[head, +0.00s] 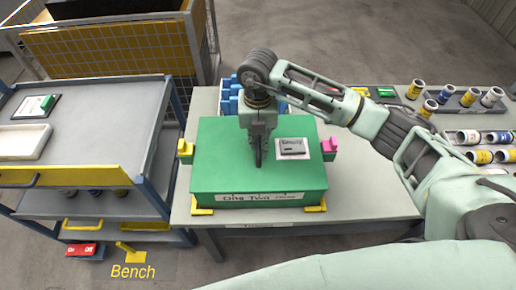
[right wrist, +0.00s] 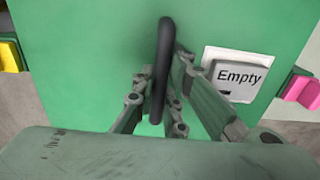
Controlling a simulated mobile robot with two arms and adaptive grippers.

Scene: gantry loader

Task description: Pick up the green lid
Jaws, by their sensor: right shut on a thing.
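The green lid (head: 216,150) covers a box on the bench (head: 350,190). A white label reading "Empty" (head: 292,148) is on its top, and a strip on its front side reads "One Two" with a further unclear word. My right gripper (head: 257,158) points down over the middle of the lid. In the right wrist view, a black upright handle (right wrist: 162,70) stands between my fingers, and they are shut on it. The lid (right wrist: 90,70) fills the background there. The lid looks level; I cannot tell whether it is lifted. My left gripper is not in view.
A yellow clamp (head: 185,150) and a pink one (head: 329,147) flank the lid. Blue bins (head: 229,95) stand behind it. Several small cans (head: 469,97) sit at the bench's right. A cart (head: 90,118) with a white tray (head: 24,141) stands left, across a narrow gap.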

